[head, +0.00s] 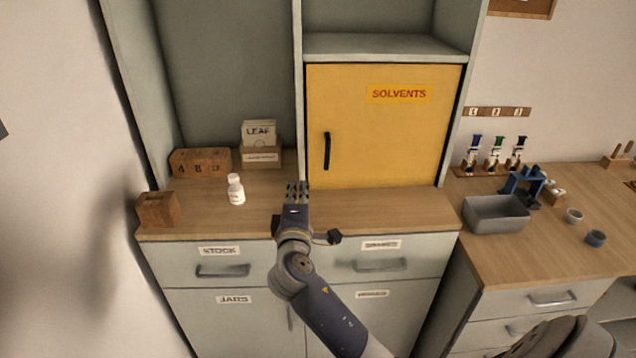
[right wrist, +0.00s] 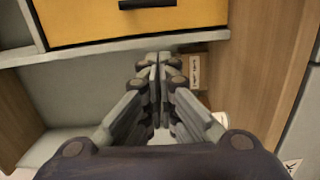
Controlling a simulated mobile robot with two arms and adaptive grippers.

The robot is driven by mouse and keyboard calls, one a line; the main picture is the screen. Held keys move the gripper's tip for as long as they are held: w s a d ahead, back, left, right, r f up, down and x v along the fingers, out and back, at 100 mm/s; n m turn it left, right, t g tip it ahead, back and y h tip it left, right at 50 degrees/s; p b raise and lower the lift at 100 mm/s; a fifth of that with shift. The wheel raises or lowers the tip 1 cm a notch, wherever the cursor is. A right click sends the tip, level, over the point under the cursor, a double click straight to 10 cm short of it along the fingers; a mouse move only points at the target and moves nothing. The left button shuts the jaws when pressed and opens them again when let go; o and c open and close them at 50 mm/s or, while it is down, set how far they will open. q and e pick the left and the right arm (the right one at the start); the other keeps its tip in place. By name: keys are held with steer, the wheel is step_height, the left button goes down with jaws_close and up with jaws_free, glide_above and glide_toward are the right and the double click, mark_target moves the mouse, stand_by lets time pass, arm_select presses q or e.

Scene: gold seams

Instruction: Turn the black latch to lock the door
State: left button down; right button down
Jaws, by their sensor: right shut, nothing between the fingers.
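The yellow door (head: 385,135) with a SOLVENTS label is shut in the upper right part of the cabinet. The black latch (head: 327,151) stands upright near the door's left edge. In the right wrist view the latch (right wrist: 148,4) shows at the top edge, partly cut off, on the yellow door (right wrist: 85,25). My right gripper (head: 298,187) is shut and empty. In the head view it appears below and left of the latch, apart from it, over the wooden counter. In the wrist view its fingertips (right wrist: 154,60) meet below the door. My left gripper is not in view.
A white bottle (head: 236,190), a wooden block (head: 158,210) and a card box (head: 261,157) stand on the counter left of my gripper. A grey bin (head: 496,214) sits on the right counter. The counter before the door (head: 380,205) is clear.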

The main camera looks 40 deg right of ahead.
steer(key=w+d+p, duration=0.3)
steer(key=w+d, duration=0.4)
steer(key=d, duration=0.2)
steer(key=shift+p, duration=0.4)
steer(key=shift+w, duration=0.15)
steer(key=shift+s+d+f+n, duration=0.15)
steer(key=shift+s+d+n, duration=0.1)
steer(key=shift+d+n, duration=0.3)
